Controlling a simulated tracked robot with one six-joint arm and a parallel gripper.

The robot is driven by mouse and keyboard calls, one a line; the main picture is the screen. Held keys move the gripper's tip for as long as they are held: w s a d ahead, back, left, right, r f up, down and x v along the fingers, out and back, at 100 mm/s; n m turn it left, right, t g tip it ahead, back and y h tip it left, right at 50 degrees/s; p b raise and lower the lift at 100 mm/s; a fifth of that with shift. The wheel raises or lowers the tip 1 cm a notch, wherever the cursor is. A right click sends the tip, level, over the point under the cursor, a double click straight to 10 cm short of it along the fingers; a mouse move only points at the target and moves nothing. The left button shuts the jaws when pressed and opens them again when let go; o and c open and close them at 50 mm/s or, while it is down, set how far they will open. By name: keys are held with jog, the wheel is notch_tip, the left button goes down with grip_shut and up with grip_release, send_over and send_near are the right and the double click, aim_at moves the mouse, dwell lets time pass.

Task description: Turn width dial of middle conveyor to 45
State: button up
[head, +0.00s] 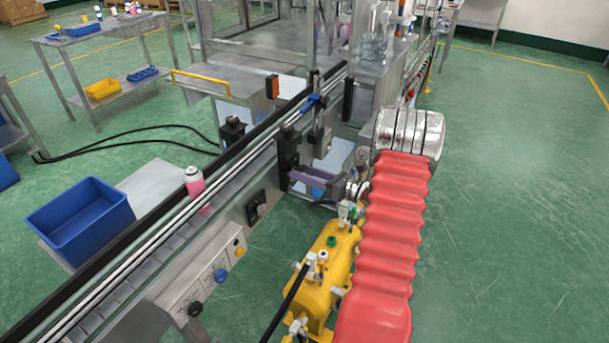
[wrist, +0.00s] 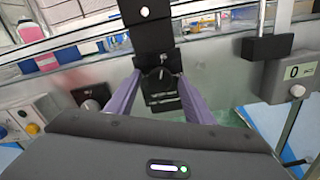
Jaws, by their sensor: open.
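My gripper (wrist: 158,76) is open, its two purple fingers on either side of a black dial-like fitting (wrist: 160,90) on the conveyor's side. I cannot tell whether the fingers touch it, and no number on it is readable. In the head view my gripper (head: 296,178) is at the near side of the conveyor (head: 145,262), and the fitting is largely hidden there. A grey box (wrist: 290,72) with a display reading 0 and a light knob is at the right of the wrist view.
A pink bottle (head: 195,184) stands on the conveyor, left of my gripper. A black knob (head: 256,207) and a button panel (head: 212,276) are on the conveyor's side. A blue bin (head: 80,222) stands beyond. Yellow machinery (head: 328,268) sits below. Green floor is clear at right.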

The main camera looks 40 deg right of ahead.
jog(key=v, duration=1.3)
jog(key=shift+s, duration=0.4)
jog(key=shift+f, duration=0.1)
